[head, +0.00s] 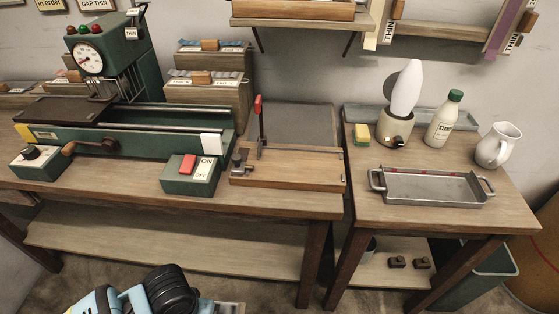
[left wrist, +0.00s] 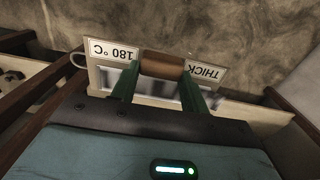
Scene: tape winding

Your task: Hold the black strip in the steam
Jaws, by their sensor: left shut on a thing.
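My left gripper (left wrist: 160,82) is shut on the brown wooden handle of a pale holder (left wrist: 108,76) in the left wrist view. The holder's labels read "180 °C" and "THICK" and appear upside down. A greyish strip-like surface shows behind the fingers; I cannot tell whether it is the black strip. In the head view my left arm shows at the bottom, and its fingertips and load are hidden. My right gripper is out of view.
On the right table, a metal tray (head: 433,203), a bottle (head: 443,118), a white jug (head: 497,145) and a yellow block (head: 362,134) surround the steamer. A green machine (head: 120,140), switch box (head: 190,174) and wooden jig (head: 290,167) occupy the left bench. A gap separates the tables.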

